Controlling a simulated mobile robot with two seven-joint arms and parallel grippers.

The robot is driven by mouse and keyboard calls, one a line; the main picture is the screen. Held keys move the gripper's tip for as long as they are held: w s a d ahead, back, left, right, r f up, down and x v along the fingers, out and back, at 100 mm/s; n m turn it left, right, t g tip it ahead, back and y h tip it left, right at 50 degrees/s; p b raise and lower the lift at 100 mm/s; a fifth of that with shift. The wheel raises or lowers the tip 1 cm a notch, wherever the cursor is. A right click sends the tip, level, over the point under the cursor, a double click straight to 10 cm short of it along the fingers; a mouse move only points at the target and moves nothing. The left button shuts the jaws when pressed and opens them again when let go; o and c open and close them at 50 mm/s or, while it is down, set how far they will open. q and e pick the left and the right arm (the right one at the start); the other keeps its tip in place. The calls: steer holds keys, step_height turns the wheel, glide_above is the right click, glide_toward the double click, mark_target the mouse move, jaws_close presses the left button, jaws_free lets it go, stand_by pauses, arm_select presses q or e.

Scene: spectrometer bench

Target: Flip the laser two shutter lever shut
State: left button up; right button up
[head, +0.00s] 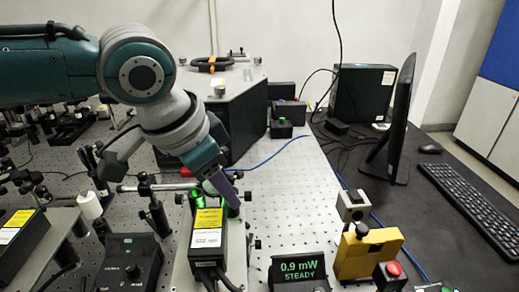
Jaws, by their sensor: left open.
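A black laser box (207,245) with a yellow and white label stands on a light plate at the lower middle. Another labelled laser box (18,235) sits at the left edge. I cannot read which is laser two. Green light glows at the far end of the middle box. My left gripper (228,196) is open and points down just behind and right of that end, its purple-grey finger close to the box. I cannot make out the shutter lever; the gripper may hide it. Whether they touch is unclear. My right gripper is out of view.
A display (299,269) reads 0.9 mW STEADY, right of the middle laser box. A yellow block (369,254) and red button (394,269) stand farther right. A black controller (128,262) and optic posts (154,208) crowd the left. The perforated bench (290,190) is clear behind the display.

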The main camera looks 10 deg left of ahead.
arm_select(q)
jaws_close()
stand_by(0.3)
steer(key=shift+s+a+h+p, duration=0.15)
steer(key=shift+a+h+p, duration=0.15)
steer(key=shift+h+p, duration=0.1)
steer(key=shift+a+t+h, duration=0.25)
steer(key=shift+t+h, duration=0.15)
steer(key=shift+h, duration=0.4)
jaws_free()
